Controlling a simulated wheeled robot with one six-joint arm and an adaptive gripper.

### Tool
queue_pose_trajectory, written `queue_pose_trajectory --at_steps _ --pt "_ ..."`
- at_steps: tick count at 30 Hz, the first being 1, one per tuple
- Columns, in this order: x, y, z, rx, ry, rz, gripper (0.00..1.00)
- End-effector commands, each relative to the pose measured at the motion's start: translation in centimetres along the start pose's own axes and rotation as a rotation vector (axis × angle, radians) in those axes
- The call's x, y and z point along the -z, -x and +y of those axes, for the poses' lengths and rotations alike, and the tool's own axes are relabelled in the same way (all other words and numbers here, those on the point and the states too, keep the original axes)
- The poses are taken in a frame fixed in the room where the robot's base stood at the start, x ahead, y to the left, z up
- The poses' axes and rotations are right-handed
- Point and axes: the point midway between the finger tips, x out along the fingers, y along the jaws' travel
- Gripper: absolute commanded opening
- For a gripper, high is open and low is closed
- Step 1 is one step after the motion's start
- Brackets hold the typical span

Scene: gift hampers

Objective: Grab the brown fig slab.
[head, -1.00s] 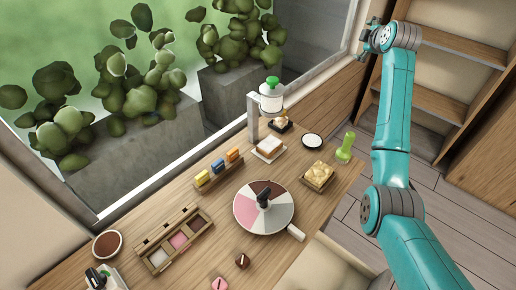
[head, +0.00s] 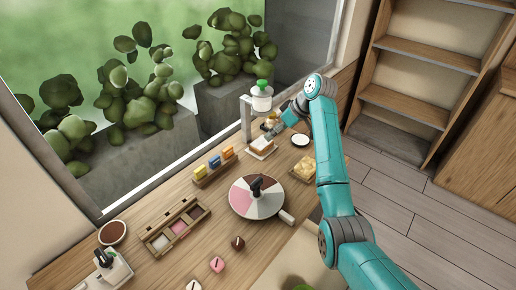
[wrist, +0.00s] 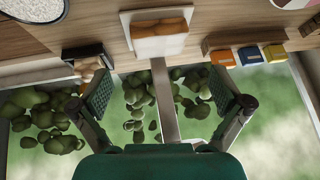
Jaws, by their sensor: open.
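A small dark brown block (head: 238,243) with a pale mark on top, which looks like the brown fig slab, lies on the wooden table near its front edge. My gripper (head: 272,129) is over the far right of the table, by the white stand with the green-topped bottle, well away from the brown block. In the wrist view, its fingers (wrist: 168,98) are spread wide with nothing between them. The brown block does not show in the wrist view.
A round segmented turntable (head: 270,205) stands behind the brown block. A compartment tray (head: 160,243) is to the left. A white board (wrist: 160,45) with tan pieces lies near my gripper, and a yellowish slab (head: 303,168) sits nearby. Window and plants lie behind.

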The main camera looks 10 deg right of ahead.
Motion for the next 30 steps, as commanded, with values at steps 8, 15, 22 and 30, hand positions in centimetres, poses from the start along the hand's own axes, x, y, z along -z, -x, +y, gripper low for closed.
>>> queue_pose_trajectory --at_steps 8,15,22,30 --pt "0.0 -3.1 0.0 -0.001 0.002 -0.001 1.0" --pt "0.0 -5.5 0.0 -0.001 0.002 -0.001 1.0" --pt "0.1 -8.2 0.1 -0.002 0.003 0.001 1.0" --pt "0.0 -8.6 0.1 -0.003 0.003 0.001 1.0"
